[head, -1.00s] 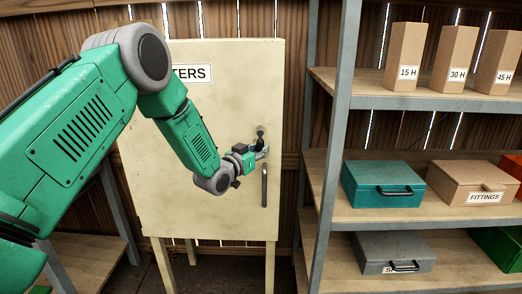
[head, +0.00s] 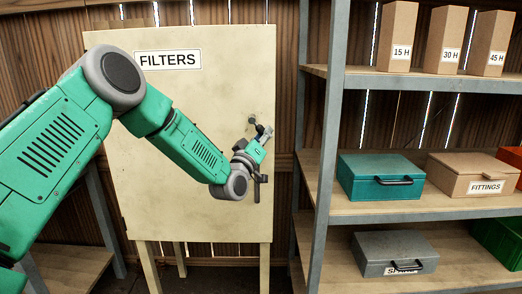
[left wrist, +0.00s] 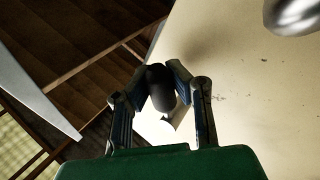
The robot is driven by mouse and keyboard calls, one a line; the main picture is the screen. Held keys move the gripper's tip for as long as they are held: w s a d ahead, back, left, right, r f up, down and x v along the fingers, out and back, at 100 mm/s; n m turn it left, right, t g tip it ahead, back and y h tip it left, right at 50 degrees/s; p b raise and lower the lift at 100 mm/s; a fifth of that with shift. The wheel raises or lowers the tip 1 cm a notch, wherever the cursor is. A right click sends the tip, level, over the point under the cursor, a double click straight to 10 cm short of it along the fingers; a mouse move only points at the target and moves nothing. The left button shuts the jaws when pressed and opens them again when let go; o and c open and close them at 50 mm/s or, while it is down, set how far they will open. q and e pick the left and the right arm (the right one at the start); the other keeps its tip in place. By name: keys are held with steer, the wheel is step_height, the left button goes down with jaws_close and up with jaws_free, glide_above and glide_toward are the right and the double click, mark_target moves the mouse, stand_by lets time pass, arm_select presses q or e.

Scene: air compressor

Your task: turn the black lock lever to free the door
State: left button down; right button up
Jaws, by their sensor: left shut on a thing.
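The cream cabinet (head: 190,110) with the FILTERS label has its door closed. The black lock lever (head: 252,119) is near the door's right edge, largely hidden by my gripper in the head view. My left gripper (head: 265,133) is at the lever, pointing up and to the right. In the left wrist view, the lever's dark rounded end (left wrist: 160,86) sits between the two fingers, which are shut on it. The vertical door handle (head: 257,188) is just below, partly behind my wrist. My right gripper is not in view.
A metal-framed shelf (head: 325,130) stands close on the right. It holds a teal box (head: 380,178), a FITTINGS box (head: 470,176), a grey case (head: 394,254) and several cartons. A low wooden shelf (head: 75,270) is at lower left. A bright metal part (left wrist: 295,14) shows in the wrist view.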

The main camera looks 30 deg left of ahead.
mark_target(270, 111)
arm_select(q)
steer(key=n+y+b, duration=0.2)
steer(key=n, duration=0.1)
steer(key=d+r+n+y+b, duration=0.1)
steer(key=n+y+b, duration=0.1)
steer(key=n+b, duration=0.1)
steer(key=w+n+y+b, duration=0.1)
steer(key=n+y+b, duration=0.1)
steer(key=n, duration=0.1)
steer(key=shift+d+r+n+t+y, duration=0.15)
steer(key=shift+r+n+t+y, duration=0.05)
steer(key=shift+n+t+y, duration=0.2)
steer(key=shift+d+r+n+g+y+b, duration=0.1)
steer(key=shift+r+n+g+y+b, duration=0.25)
steer(key=shift+n+y+b, duration=0.55)
steer(key=shift+a+r+n+g+y+b, duration=0.1)
steer(key=shift+r+n+g+y+b, duration=0.45)
steer(key=shift+n, duration=0.75)
steer(key=shift+d+r+n+g+y+b, duration=0.15)
steer(key=shift+n+y+b, duration=0.35)
steer(key=shift+n+y, duration=0.5)
steer(key=c, duration=1.7)
jaws_free()
steer(key=shift+o, duration=0.3)
steer(key=shift+w, duration=0.15)
steer(key=shift+r, duration=0.1)
